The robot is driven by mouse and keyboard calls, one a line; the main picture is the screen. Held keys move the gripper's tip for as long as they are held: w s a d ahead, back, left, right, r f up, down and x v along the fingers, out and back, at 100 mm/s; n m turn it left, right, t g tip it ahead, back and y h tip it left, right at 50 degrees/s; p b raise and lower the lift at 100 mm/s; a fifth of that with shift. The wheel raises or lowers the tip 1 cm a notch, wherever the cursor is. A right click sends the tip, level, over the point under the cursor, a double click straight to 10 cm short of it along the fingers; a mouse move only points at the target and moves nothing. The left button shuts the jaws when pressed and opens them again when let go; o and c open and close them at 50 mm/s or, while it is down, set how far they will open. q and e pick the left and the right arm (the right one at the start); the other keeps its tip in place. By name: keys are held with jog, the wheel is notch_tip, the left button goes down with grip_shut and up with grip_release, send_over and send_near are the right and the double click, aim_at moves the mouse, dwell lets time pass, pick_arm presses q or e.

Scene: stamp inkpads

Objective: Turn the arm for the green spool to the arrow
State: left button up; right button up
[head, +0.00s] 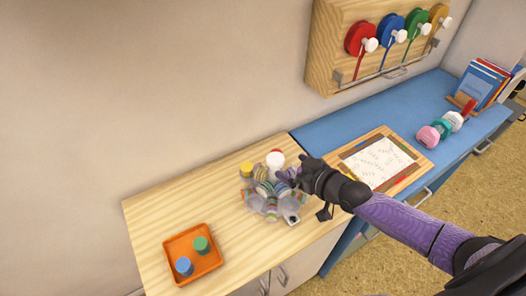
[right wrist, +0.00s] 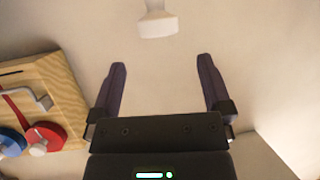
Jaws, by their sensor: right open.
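The green spool (head: 416,21) is on a wooden board (head: 325,60) on the wall at the top right of the head view, between the blue spool (head: 390,28) and the yellow spool (head: 438,15). A white knob (head: 427,29) sits at its front, and a thin green strip runs down below it. I cannot make out an arrow. My right gripper (head: 284,172) is far from the board, over the left counter beside a cluster of small items. In the right wrist view, its two fingers (right wrist: 160,85) are apart with nothing between them. My left gripper is not in view.
The red spool (head: 357,38) is leftmost on the board, above a metal rail. Stamps and pads (head: 268,197) crowd under my right gripper. An orange tray (head: 193,255), a framed paper (head: 378,162), dumbbells (head: 440,131) and books (head: 483,84) stand on the counters.

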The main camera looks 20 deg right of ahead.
aim_at(277, 159)
jog(key=b+x, duration=0.1)
jog(key=x, duration=0.1)
jog(key=b+x, duration=0.1)
jog(key=x, duration=0.1)
jog(key=b+x, duration=0.1)
jog(key=x, duration=0.2)
jog(key=shift+s+f, duration=0.1)
jog(key=shift+f, duration=0.2)
jog(key=shift+w, duration=0.3)
jog(key=shift+c, duration=1)
jog(key=c, duration=0.7)
grip_shut()
